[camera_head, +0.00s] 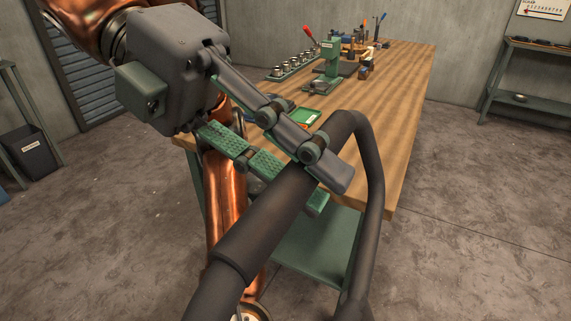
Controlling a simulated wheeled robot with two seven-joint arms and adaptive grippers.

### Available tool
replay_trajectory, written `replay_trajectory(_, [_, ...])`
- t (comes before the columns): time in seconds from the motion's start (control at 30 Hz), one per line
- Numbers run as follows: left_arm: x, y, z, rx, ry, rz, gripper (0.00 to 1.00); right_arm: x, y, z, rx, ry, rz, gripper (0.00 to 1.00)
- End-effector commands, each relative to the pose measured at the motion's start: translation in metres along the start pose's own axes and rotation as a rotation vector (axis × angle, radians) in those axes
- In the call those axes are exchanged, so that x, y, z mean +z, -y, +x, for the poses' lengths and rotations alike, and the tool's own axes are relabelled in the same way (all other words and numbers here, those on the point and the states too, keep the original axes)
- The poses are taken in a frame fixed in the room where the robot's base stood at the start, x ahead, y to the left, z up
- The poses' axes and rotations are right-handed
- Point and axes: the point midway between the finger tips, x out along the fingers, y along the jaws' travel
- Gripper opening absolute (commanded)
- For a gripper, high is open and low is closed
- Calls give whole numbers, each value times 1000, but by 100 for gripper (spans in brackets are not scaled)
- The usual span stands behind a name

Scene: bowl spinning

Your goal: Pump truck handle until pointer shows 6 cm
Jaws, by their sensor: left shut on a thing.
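The truck handle (272,218) is a thick dark grey loop that rises from the bottom edge and fills the lower middle of the head view. My left gripper (326,190) reaches in from the upper left. Its fingers are shut on the sloping left bar of the handle, just below the top bend. One finger passes over the bar, and the green pad of the other shows on its far side. The rest of the truck is below the picture. My right gripper is not in view.
A wooden workbench (405,120) stands behind the handle, with a green press (330,62), a row of metal cups (292,66) and other tools. A dark bin (31,152) stands at the left. A green shelf (535,95) stands at the right. The concrete floor (480,240) at right is clear.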

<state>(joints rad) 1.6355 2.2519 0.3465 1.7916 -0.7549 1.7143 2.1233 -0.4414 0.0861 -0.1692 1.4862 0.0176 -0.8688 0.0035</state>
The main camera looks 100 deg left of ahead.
Motion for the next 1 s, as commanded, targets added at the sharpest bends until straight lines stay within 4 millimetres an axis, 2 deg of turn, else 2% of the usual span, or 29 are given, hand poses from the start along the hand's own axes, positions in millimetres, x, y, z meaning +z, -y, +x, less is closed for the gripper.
replay_trajectory(0.37, [0, 4, 2, -1, 0, 0, 4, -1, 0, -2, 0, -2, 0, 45])
replay_trajectory(1.0, [-1, 82, 71, 0, 2, 0, 5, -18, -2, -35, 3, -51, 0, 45])
